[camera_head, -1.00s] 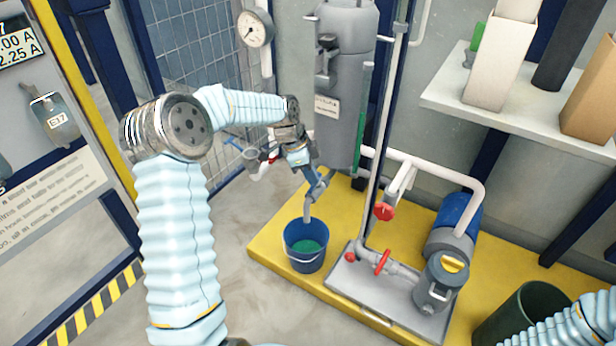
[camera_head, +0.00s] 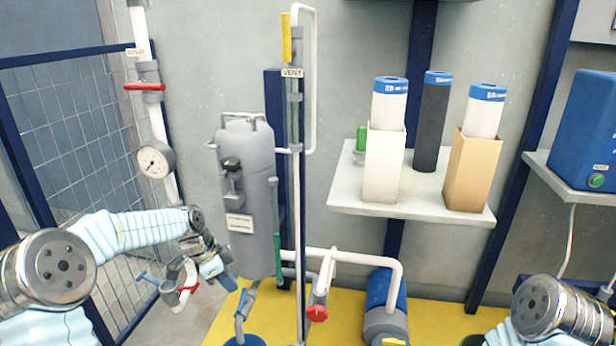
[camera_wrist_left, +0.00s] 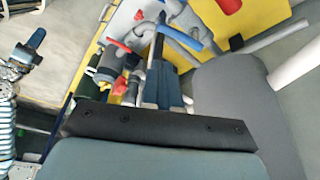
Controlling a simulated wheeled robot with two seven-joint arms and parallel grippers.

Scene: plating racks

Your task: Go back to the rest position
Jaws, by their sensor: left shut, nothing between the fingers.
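My left gripper (camera_head: 228,282) hangs at the end of the bent light-blue left arm, just left of the grey tank (camera_head: 248,190). It is shut with nothing in it and points down and right. Below it stands the blue bucket (camera_head: 244,341), mostly cut off by the bottom edge, with a grey nozzle above it. In the left wrist view a large dark part with screws fills the lower middle. My right arm enters at the bottom right of the head view, its gripper outside that view. A dark gripper-like end (camera_wrist_left: 28,48) shows at the left wrist view's left edge.
A pressure gauge (camera_head: 155,160) and red-handled valve (camera_head: 144,86) sit on the left pipe by the mesh fence (camera_head: 65,130). A shelf (camera_head: 410,205) holds boxes and tubes. A pump (camera_head: 385,310) and red valve knob (camera_head: 317,313) stand low on the yellow base.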

